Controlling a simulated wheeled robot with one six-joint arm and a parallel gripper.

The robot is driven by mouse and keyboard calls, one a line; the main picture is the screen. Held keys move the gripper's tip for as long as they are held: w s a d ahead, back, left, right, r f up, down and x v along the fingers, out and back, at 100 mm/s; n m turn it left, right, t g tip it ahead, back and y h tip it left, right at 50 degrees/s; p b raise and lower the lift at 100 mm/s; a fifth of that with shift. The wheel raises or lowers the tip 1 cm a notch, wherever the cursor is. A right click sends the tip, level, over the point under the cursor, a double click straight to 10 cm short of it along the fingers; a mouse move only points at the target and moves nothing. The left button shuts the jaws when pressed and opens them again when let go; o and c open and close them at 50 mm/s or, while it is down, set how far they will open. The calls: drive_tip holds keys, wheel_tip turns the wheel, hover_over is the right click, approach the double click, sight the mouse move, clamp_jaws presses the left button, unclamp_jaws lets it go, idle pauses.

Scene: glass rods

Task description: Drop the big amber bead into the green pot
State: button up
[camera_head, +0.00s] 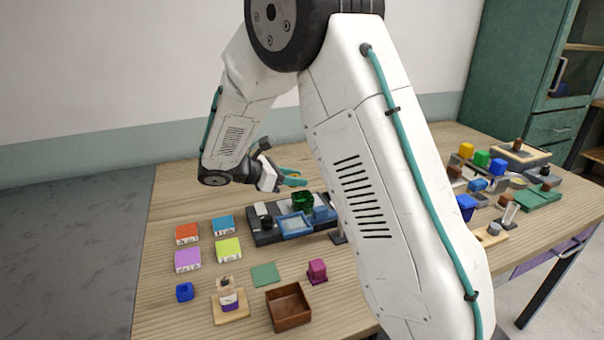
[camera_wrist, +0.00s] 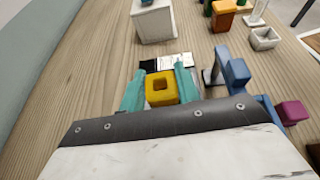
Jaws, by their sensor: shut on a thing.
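My gripper (camera_wrist: 158,90) is shut on the big amber bead (camera_wrist: 163,99), a yellow-amber block with a square hole in its top. The teal fingers press its two sides. In the head view my gripper (camera_head: 291,179) is above the table, near the far end of a dark rack, and the bead cannot be made out there. A dark green, pot-like thing (camera_head: 303,199) stands on that rack, just below and right of the fingertips. I cannot clearly identify it in the wrist view.
The dark rack (camera_head: 263,238) also carries a blue tray (camera_head: 295,226). Coloured boxes, a brown open box (camera_head: 288,306) and a magenta block (camera_head: 317,270) lie nearer the front. More coloured blocks crowd the right. The table's far left is clear.

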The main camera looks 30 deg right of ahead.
drive_tip(key=shift+m+g, duration=0.4)
drive_tip(key=shift+g, duration=0.1)
drive_tip(key=shift+d+f, duration=0.45)
drive_tip(key=shift+f, duration=0.35)
drive_tip(key=shift+d+f, duration=0.5)
drive_tip(key=shift+f, duration=0.35)
drive_tip(key=shift+d+f, duration=0.45)
drive_tip(key=shift+f, duration=0.35)
drive_tip(key=o, duration=1.1)
drive_tip(key=shift+s, duration=0.1)
drive_tip(key=shift+c, duration=0.2)
